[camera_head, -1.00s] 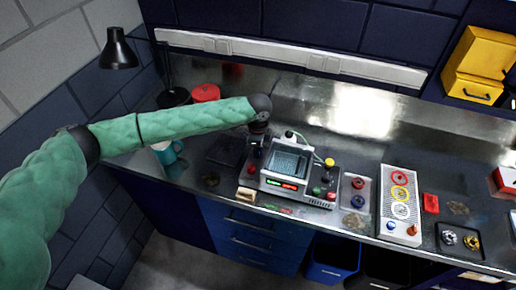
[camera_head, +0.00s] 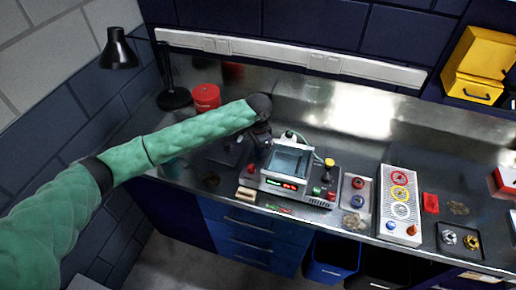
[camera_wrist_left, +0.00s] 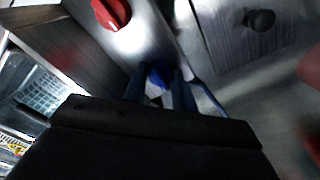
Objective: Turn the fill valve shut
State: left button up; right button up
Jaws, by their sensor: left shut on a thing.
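The grey test device (camera_head: 300,180) with a screen and coloured buttons stands on the metal bench in the head view. My left gripper (camera_head: 262,150) points down at its left side, and the dark wrist hides what is under it. In the left wrist view my left gripper (camera_wrist_left: 160,92) is shut on a small blue part (camera_wrist_left: 158,74), probably a valve handle. A red knob (camera_wrist_left: 110,12) sits on a bare metal block close to it. No label shows, so I cannot tell which part is the fill valve. My right gripper is not in view.
A red-and-blue knob plate (camera_head: 356,191) and a panel of coloured rings (camera_head: 400,205) stand to the device's right. A red canister (camera_head: 206,97) and a black lamp (camera_head: 118,52) are at the back left. The bench behind the device is mostly clear.

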pick_arm(q)
jog(key=shift+w+r, duration=0.1)
dwell(0.4)
jog(key=o, duration=0.8)
jog(key=shift+c, duration=0.2)
jog(key=shift+o, duration=1.2)
